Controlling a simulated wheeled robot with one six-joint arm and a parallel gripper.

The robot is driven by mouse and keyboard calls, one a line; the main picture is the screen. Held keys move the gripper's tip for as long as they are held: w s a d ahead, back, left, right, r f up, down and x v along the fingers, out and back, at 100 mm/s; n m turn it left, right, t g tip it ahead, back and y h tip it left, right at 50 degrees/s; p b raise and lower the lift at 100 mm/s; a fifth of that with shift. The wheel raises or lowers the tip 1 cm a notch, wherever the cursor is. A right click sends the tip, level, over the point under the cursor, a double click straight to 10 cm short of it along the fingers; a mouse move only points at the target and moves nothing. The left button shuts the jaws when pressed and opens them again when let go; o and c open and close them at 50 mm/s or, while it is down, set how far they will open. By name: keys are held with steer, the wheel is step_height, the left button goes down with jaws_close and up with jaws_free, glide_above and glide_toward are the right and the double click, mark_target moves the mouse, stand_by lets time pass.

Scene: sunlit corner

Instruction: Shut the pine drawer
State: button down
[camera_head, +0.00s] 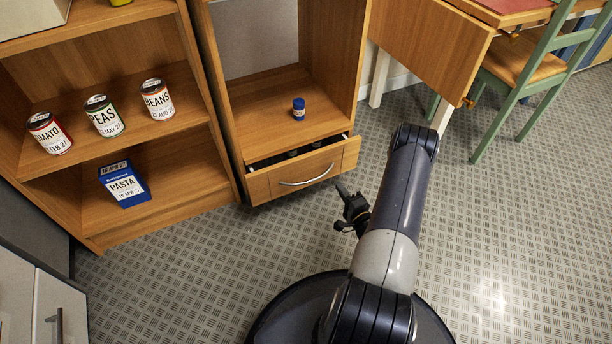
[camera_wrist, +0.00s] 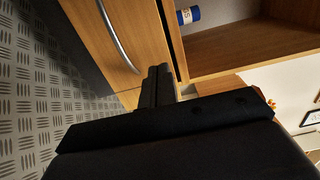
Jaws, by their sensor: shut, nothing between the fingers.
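The pine drawer (camera_head: 262,186) sits at the bottom of the middle cabinet and is pulled out part way. Its curved metal handle (camera_head: 307,176) faces the room, and small dark items show inside it. In the wrist view the drawer front (camera_wrist: 145,35) and its handle (camera_wrist: 118,38) fill the upper middle, with a dark gap along the top edge. My gripper (camera_head: 341,190) is shut and empty, in front of the drawer's right end. In the wrist view its fingertips (camera_wrist: 158,70) overlap the drawer front's right end; I cannot tell whether they touch.
A blue jar (camera_head: 299,110) stands on the shelf above the drawer. The left shelf unit (camera_head: 170,206) holds several cans and a blue pasta box (camera_head: 124,184). A drop-leaf table (camera_head: 430,45) and a green chair (camera_head: 540,75) stand right. The patterned floor (camera_head: 230,255) before the drawer is clear.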

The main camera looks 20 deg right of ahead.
mark_target(318, 155)
steer(key=w+b, duration=0.1)
steer(key=w, duration=0.3)
steer(key=w+b, duration=0.2)
steer(key=w, duration=0.2)
steer(key=w+b, duration=0.1)
steer(key=w, duration=0.4)
steer(key=shift+a, duration=0.25)
steer(key=shift+w, duration=0.35)
